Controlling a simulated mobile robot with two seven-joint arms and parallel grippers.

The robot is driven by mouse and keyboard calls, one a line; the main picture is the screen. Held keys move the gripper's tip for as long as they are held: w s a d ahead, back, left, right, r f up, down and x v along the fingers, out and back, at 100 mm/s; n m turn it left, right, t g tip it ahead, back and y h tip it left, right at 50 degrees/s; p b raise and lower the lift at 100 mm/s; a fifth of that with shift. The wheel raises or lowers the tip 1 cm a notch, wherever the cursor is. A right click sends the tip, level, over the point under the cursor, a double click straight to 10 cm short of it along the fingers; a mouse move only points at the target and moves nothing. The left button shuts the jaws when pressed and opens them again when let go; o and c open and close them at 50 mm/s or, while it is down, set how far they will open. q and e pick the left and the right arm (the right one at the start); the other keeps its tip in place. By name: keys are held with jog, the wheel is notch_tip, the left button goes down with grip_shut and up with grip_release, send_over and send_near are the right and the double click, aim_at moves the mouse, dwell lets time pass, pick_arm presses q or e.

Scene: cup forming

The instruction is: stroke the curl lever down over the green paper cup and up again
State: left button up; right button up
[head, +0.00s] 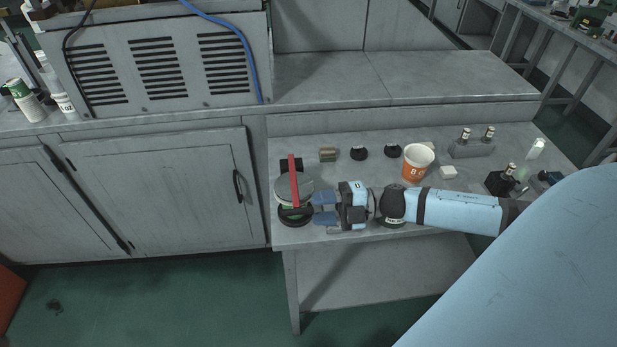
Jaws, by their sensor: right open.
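The red curl lever (293,172) runs lengthwise over a round grey disc (305,187) at the left end of the worktable. A little green, perhaps of the green paper cup, shows under the disc; the disc, lever and dark base hide most of it. My right gripper (318,208) reaches in from the right. Its blue fingers are open, just right of the lever's near end and the dark base. I cannot tell whether they touch anything. My left gripper is not in view.
An orange-and-white cup (417,163) stands right of centre on the worktable (330,143). Two black round pieces (359,153), a small brown block (327,154) and a white block (448,172) lie nearby. A metal holder (472,149) stands at the back right. White bottles (62,100) stand far left.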

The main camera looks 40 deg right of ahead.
jog(key=shift+v, duration=1.95)
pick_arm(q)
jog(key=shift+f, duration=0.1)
